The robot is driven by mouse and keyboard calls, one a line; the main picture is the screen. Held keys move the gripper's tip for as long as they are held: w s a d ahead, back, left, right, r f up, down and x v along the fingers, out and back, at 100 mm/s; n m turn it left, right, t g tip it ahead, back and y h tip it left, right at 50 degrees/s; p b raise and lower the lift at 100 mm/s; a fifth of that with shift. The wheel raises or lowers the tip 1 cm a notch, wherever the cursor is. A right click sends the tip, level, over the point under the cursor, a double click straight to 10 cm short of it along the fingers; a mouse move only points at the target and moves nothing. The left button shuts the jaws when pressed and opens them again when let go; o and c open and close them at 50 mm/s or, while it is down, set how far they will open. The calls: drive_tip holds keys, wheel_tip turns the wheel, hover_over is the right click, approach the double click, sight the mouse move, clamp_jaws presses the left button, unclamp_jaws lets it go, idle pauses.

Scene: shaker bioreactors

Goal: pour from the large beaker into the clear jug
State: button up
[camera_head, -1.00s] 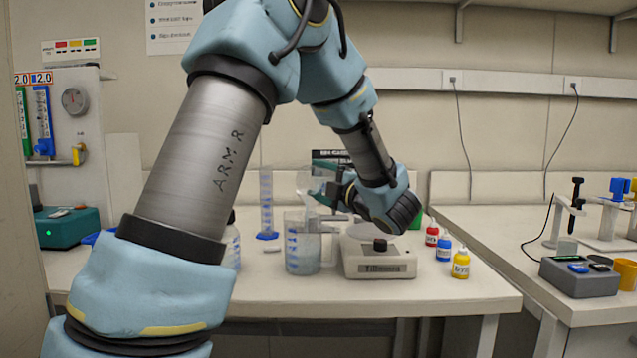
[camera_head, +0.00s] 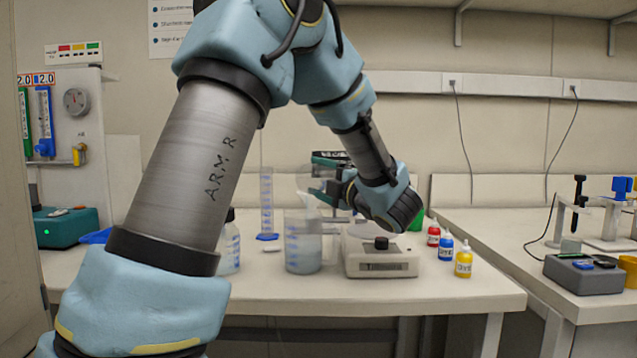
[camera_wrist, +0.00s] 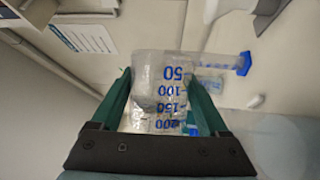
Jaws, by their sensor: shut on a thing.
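My gripper (camera_head: 318,178) is shut on the clear large beaker (camera_wrist: 158,92). In the wrist view, its teal fingers press either side of the beaker, whose blue marks read 50 to 200. In the head view, the beaker is tilted above the mouth of the clear jug and hard to make out behind the gripper. The clear jug (camera_head: 303,252) stands upright on the bench, with blue marks and cloudy liquid in its lower part. A pale streak shows at its mouth; I cannot tell whether it is flowing liquid.
A stirrer hotplate (camera_head: 380,262) stands right of the jug. A graduated cylinder (camera_head: 266,200) stands behind it, and a clear bottle (camera_head: 230,250) to its left. Red (camera_head: 433,236), blue (camera_head: 446,247) and yellow (camera_head: 463,263) bottles stand at the right. The bench front is clear.

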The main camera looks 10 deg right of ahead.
drive_tip(key=shift+s+a+r+n+y+b, duration=0.2)
drive_tip(key=shift+n+b, duration=0.4)
drive_tip(key=shift+b, duration=1)
drive_tip(key=shift+s+a+r+n+y+b, duration=0.15)
drive_tip(key=shift+n+b, duration=0.45)
drive_tip(key=shift+b, duration=1)
drive_tip(key=shift+d+r, duration=0.1)
idle(1.2)
drive_tip(key=shift+w+d+r+m+p, duration=0.15)
drive_tip(key=shift+r+m+p, duration=0.3)
drive_tip(key=shift+p, duration=0.6)
drive_tip(key=shift+w+r+m+p, duration=0.1)
drive_tip(key=shift+m+p, duration=0.25)
drive_tip(key=shift+p, duration=0.05)
drive_tip(key=shift+w+d+m+p, duration=0.1)
drive_tip(key=shift+m+p, duration=0.3)
drive_tip(key=shift+p, duration=0.1)
drive_tip(key=shift+m+h+p, duration=0.3)
drive_tip(key=shift+h+p, duration=0.15)
drive_tip(key=shift+p, duration=0.05)
drive_tip(key=shift+w+d+m+g+p, duration=0.15)
drive_tip(key=shift+m+g+p, duration=0.15)
drive_tip(key=shift+m+p, duration=0.15)
drive_tip(key=shift+w+d+m+h+p, duration=0.15)
drive_tip(key=shift+m+h+p, duration=0.4)
drive_tip(key=shift+p, duration=0.7)
drive_tip(key=shift+f+m+p, duration=0.3)
drive_tip(key=shift+f+m, duration=0.1)
